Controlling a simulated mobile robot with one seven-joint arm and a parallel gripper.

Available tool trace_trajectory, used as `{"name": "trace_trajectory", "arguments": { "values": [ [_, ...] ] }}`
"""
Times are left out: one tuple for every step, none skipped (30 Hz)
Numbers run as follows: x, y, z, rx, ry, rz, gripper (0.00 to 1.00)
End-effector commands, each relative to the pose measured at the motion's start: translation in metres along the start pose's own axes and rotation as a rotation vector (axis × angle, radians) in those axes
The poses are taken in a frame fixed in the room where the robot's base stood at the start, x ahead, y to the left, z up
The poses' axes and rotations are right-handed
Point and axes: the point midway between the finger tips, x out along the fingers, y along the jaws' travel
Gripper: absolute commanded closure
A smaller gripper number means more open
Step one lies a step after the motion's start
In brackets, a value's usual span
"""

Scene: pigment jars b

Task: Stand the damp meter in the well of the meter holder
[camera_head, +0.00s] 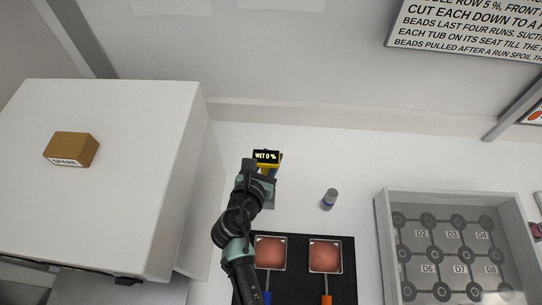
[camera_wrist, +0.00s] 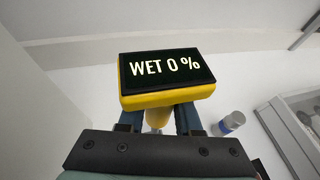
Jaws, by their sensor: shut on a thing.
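The damp meter (camera_head: 267,157) is yellow with a black display reading "WET 0 %". It also fills the upper middle of the wrist view (camera_wrist: 165,80). My gripper (camera_head: 265,174) is shut on it; in the wrist view the two fingers (camera_wrist: 158,120) close on its yellow body just below the display head. The meter's lower end is hidden behind my gripper. I cannot make out the meter holder or its well for certain; a small grey edge shows below my gripper in the head view, partly hidden by my arm.
A small capped jar (camera_head: 330,199) stands on the white bench to the right. A black mat (camera_head: 345,243) bears two square reddish pans. A grey tray (camera_head: 384,230) with labelled seats is at right. A large white cabinet (camera_head: 185,170) with a SPARE box (camera_head: 72,149) stands at left.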

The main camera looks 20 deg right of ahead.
Motion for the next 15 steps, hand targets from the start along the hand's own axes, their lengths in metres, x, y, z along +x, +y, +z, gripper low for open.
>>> {"name": "trace_trajectory", "arguments": {
  "values": [
    [0.000,0.000,0.000,0.000,-0.001,0.000,1.00],
    [0.000,0.000,0.000,0.000,-0.001,0.000,1.00],
    [0.000,0.000,0.000,0.000,-0.001,0.001,1.00],
    [0.000,0.000,0.001,0.000,-0.001,0.001,1.00],
    [0.000,0.000,0.001,0.000,-0.001,0.001,1.00],
    [0.000,0.000,0.001,0.000,-0.001,0.001,1.00],
    [0.000,0.000,0.001,0.000,-0.001,0.001,1.00],
    [-0.001,0.000,0.001,0.000,-0.001,0.001,1.00],
    [-0.001,0.000,0.002,0.000,-0.001,0.001,1.00],
    [-0.001,0.000,0.002,0.000,0.000,0.001,1.00],
    [0.001,0.000,-0.003,0.000,-0.001,0.001,1.00],
    [0.003,0.000,-0.006,0.000,-0.001,0.001,1.00],
    [0.003,0.000,-0.008,0.000,-0.001,0.001,1.00],
    [0.004,0.000,-0.010,0.000,-0.001,0.001,1.00],
    [0.006,0.000,-0.013,0.000,-0.001,0.001,1.00]
  ]
}}
